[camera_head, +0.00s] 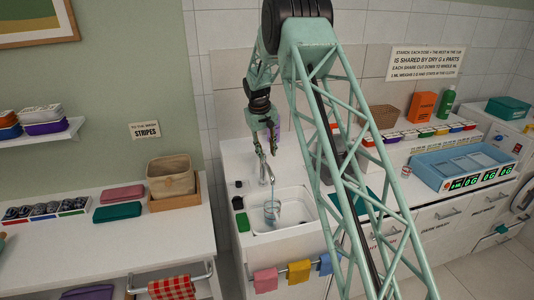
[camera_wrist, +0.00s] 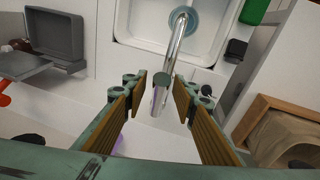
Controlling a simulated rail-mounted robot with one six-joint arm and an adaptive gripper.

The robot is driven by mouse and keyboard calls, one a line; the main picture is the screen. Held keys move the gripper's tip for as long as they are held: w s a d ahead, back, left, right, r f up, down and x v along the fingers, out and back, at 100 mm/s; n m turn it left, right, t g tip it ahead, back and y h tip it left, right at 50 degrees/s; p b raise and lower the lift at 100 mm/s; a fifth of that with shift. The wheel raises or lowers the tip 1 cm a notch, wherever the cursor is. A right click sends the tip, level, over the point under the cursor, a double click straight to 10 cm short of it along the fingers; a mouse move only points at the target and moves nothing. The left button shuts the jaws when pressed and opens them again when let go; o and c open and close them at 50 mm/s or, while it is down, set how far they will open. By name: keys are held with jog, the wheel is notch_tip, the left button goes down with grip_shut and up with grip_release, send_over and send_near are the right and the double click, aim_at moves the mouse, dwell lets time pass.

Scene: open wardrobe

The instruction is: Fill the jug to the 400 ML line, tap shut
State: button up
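The jug (camera_head: 272,211) is a clear, bluish vessel standing in the white sink (camera_head: 296,212) under the tap. In the wrist view the jug (camera_wrist: 184,20) shows as a blue round rim at the top. The metal tap (camera_head: 266,172) curves over it, and a thin bluish streak runs from the spout down to the jug. The jug's marks and water level are too small to read. My gripper (camera_head: 267,148) is above the tap. In the wrist view my gripper (camera_wrist: 160,82) is open, with the tap's upright end (camera_wrist: 160,88) between its fingers and gaps on both sides.
A green sponge-like block (camera_head: 243,222) lies on the sink's left edge. Coloured cloths (camera_head: 299,271) hang on the front rail. A beige bin (camera_head: 171,176) stands on the left counter. A blue tray (camera_head: 462,166) is on the right counter.

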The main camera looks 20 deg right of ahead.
jog(key=shift+r, duration=0.2)
jog(key=v, duration=1.1)
jog(key=shift+r, duration=0.3)
jog(key=shift+c, duration=0.9)
